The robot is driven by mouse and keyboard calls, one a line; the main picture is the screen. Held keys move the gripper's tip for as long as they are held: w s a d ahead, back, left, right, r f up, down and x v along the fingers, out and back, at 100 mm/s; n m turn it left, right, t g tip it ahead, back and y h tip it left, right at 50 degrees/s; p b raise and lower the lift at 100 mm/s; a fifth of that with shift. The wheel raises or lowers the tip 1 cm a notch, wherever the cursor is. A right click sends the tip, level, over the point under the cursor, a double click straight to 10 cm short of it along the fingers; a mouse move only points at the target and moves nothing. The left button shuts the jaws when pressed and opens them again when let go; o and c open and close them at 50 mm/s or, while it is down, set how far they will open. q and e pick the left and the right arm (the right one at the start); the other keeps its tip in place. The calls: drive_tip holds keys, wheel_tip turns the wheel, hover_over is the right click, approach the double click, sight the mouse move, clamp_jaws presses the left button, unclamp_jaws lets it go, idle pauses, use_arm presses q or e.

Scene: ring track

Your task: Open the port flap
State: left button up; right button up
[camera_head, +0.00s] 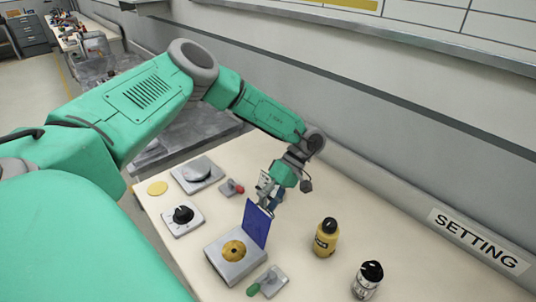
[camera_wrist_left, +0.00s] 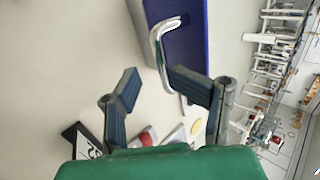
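The port box (camera_head: 235,262) is a grey block on the table with a round yellow port (camera_head: 233,249) in its top. Its blue flap (camera_head: 257,223) stands roughly upright on the box's far-right side, so the port is uncovered. In the left wrist view the blue flap (camera_wrist_left: 198,38) carries a curved metal handle (camera_wrist_left: 158,42). My left gripper (camera_head: 268,192) is just behind the flap's upper edge. In its wrist view the gripper (camera_wrist_left: 155,82) has its two fingers apart, with the handle close to the right-hand finger; whether they touch is unclear. My right gripper is not in view.
A yellow bottle (camera_head: 326,238) and a dark-capped jar (camera_head: 368,280) stand right of the box. A green-handled lever (camera_head: 268,283), a dial (camera_head: 183,216), a red-knobbed switch (camera_head: 232,187) and a grey plate (camera_head: 197,174) are nearby. The wall runs behind the table.

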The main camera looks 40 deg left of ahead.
use_arm(q)
drive_tip(key=shift+w+r, duration=0.15)
drive_tip(key=shift+w, duration=0.05)
idle(0.3)
drive_tip(key=v, duration=1.1)
drive_tip(key=shift+w+r, duration=0.3)
drive_tip(key=shift+s, duration=0.1)
